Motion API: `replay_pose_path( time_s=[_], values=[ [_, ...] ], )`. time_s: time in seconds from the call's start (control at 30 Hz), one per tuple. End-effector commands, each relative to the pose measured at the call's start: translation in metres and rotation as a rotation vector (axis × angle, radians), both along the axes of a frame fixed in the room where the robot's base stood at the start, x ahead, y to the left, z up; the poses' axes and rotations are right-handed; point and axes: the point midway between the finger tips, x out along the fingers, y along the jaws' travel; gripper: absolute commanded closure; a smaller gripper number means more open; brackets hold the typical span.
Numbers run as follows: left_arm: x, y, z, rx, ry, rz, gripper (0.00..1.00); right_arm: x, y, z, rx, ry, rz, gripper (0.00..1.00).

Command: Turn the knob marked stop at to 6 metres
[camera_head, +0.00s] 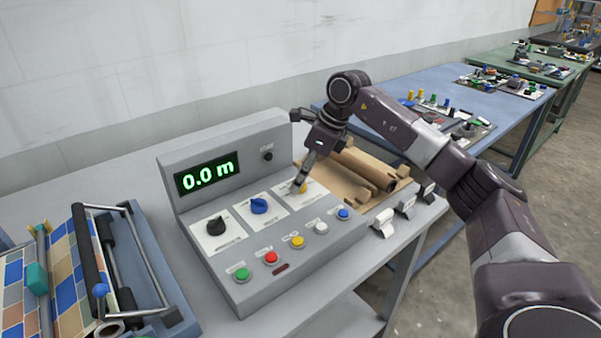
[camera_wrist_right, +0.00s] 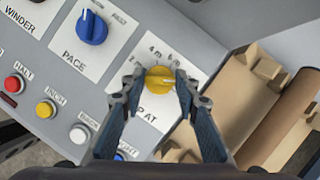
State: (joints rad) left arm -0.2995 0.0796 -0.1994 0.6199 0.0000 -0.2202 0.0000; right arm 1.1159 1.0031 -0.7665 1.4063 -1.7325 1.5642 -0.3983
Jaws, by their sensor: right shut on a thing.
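The yellow stop at knob (camera_wrist_right: 158,79) sits on a white label card on the grey control panel (camera_head: 190,160). In the head view the knob (camera_head: 303,188) shows just below my right gripper (camera_head: 299,182). In the wrist view my right gripper (camera_wrist_right: 160,84) has one finger on each side of the knob and is shut on it. The knob's pale pointer line appears to point to the right; the exact mark is hard to read. Part of the card's lettering is hidden by the fingers. The panel's display (camera_head: 207,174) reads 0.0 m in green. My left gripper is not in view.
A blue pace knob (camera_head: 259,206) and a black winder knob (camera_head: 215,226) stand left of the yellow one. Below them is a row of coloured buttons (camera_head: 271,257). A cardboard box with brown rolls (camera_head: 365,170) lies right of the panel. A roller machine (camera_head: 95,265) stands left.

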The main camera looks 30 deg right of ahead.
Motion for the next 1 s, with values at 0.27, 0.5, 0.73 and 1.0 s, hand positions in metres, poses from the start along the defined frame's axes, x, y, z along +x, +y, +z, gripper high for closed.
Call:
replay_pose_path(
  time_s=[0.27,0.5,0.73,1.0],
  values=[
    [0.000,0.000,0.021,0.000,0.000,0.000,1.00,0.003,-0.001,0.005,0.002,-0.002,0.258,0.95],
    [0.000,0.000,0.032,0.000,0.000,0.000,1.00,0.004,-0.001,0.004,0.002,-0.003,0.486,0.95],
    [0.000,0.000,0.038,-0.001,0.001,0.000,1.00,0.005,-0.002,0.004,0.001,-0.004,0.689,0.95],
    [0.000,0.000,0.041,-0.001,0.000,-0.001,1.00,0.006,-0.002,0.003,0.000,-0.004,0.865,0.95]
  ],
)
